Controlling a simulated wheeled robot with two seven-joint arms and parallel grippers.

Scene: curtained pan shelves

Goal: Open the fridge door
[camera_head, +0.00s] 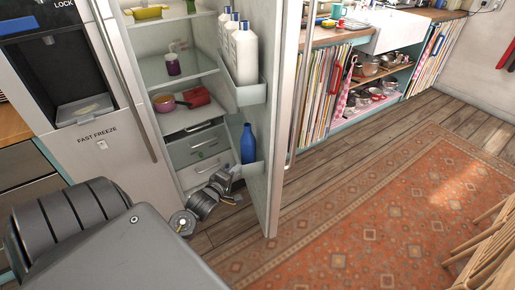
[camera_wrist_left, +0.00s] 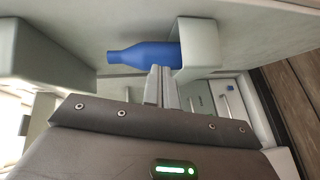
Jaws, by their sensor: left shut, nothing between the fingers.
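The right fridge door (camera_head: 270,140) stands wide open, swung outward, showing its inner side and its edge. The fridge interior (camera_head: 165,100) is exposed, with shelves and drawers. The other fridge door (camera_head: 105,155), with the dispenser, is closed. My left gripper (camera_head: 224,182) is low in the opening, near the inner side of the open door and just left of the blue bottle (camera_head: 248,144). In the left wrist view its fingers (camera_wrist_left: 161,86) are together and empty, close to the door bin (camera_wrist_left: 198,50) and the blue bottle (camera_wrist_left: 145,54). My right gripper is not in view.
White bottles (camera_head: 243,55) stand in the upper door bin. A patterned rug (camera_head: 385,200) covers open floor right of the door; wooden furniture (camera_head: 490,245) stands at the right edge.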

